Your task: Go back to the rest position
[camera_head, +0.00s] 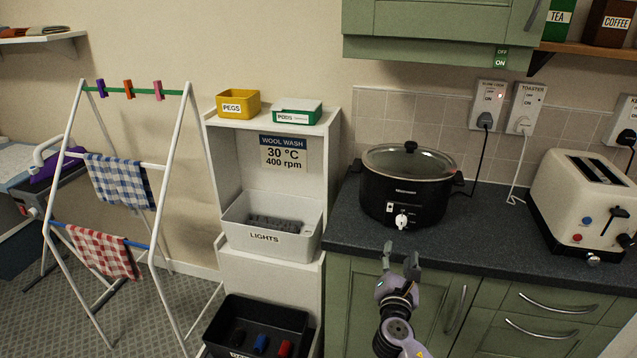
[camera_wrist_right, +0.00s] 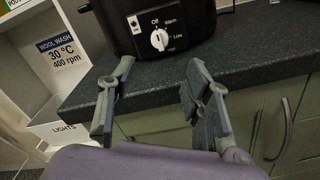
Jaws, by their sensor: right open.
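My right gripper (camera_head: 402,257) is open and empty in front of the green cabinet doors, just below and in front of the worktop edge. In the right wrist view its two fingers (camera_wrist_right: 158,90) are spread wide with nothing between them. Beyond the fingers stands the black slow cooker (camera_head: 405,187), with its glass lid on. Its white dial (camera_wrist_right: 159,39) faces the gripper; the fingers are apart from it. My left gripper is not in either view.
The dark worktop (camera_head: 480,222) also bears a cream toaster (camera_head: 587,200) at the right. Left of the cabinets, a white shelf unit holds a LIGHTS box (camera_head: 262,239) and a black crate (camera_head: 285,312). A clothes airer (camera_head: 160,165) stands further left.

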